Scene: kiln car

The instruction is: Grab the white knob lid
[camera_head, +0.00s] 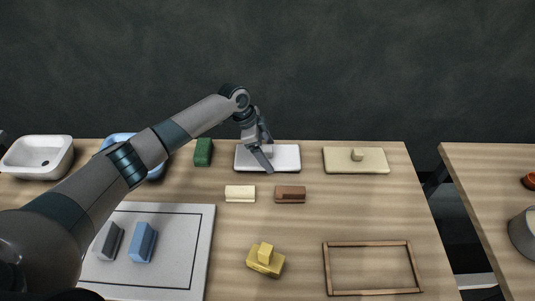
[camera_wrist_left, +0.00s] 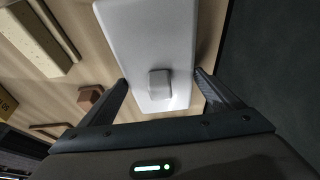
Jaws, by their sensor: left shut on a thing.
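The white knob lid (camera_head: 290,158) is a flat white rectangular slab at the back middle of the table, seen in the head view. In the left wrist view the lid (camera_wrist_left: 147,35) fills the upper middle, with its small block-shaped knob (camera_wrist_left: 159,83) between my fingers. My left gripper (camera_head: 265,158) reaches down onto the lid and hides part of it. In the wrist view my left gripper (camera_wrist_left: 163,88) is shut on the lid, one finger to each side; the exact contact is hard to see. My right gripper is not in view.
A beige knob lid (camera_head: 372,165) lies to the right. A green block (camera_head: 203,152) stands left. Cream (camera_head: 240,194) and brown (camera_head: 290,195) blocks lie in front. A yellow knobbed block (camera_head: 266,261), wooden frame (camera_head: 327,270) and grey board (camera_head: 190,245) are nearer.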

